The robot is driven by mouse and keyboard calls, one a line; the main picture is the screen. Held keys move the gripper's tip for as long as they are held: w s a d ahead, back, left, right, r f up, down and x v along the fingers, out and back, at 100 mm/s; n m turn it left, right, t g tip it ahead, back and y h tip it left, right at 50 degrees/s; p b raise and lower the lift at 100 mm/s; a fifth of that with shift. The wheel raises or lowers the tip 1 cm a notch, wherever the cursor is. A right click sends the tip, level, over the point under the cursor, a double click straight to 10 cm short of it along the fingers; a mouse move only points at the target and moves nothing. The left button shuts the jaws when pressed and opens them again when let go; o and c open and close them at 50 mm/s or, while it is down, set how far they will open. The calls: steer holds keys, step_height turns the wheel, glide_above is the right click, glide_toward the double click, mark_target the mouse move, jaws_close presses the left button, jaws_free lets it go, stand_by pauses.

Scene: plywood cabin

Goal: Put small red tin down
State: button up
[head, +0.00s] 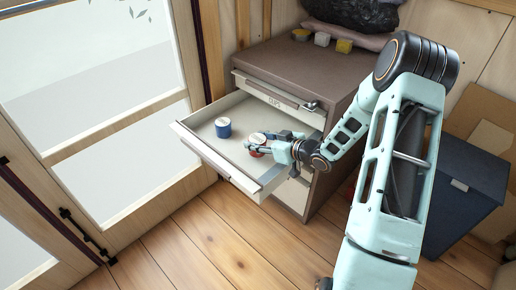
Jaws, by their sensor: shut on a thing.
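The small red tin (256,152) has a pale lid and a red side. It is inside the open drawer (196,150), near the drawer's right part. My gripper (262,143) reaches into the drawer from the right and is shut on the tin. The fingers hide part of the tin. I cannot tell whether its base touches the drawer floor.
A blue tin (223,128) with a pale lid stands in the same drawer, left of and behind the red tin. The brown cabinet (290,60) holds small blocks and a dark bag on top. A dark blue bin (465,190) stands at right. A glazed door (90,100) is at left.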

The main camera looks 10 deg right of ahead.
steer(key=shift+f, duration=1.2)
steer(key=shift+f+b, duration=0.2)
steer(key=shift+b, duration=0.15)
steer(key=o, duration=1.2)
steer(key=shift+s+d, duration=0.1)
steer(key=shift+o, duration=0.2)
steer(key=shift+r, duration=0.15)
steer(key=shift+s+d+r+p, duration=0.15)
steer(key=shift+r+p, duration=0.05)
steer(key=shift+p, duration=0.1)
steer(key=p+v, duration=0.3)
steer(key=v, duration=0.8)
steer(key=shift+s+d+r, duration=0.1)
steer(key=shift+s, duration=0.15)
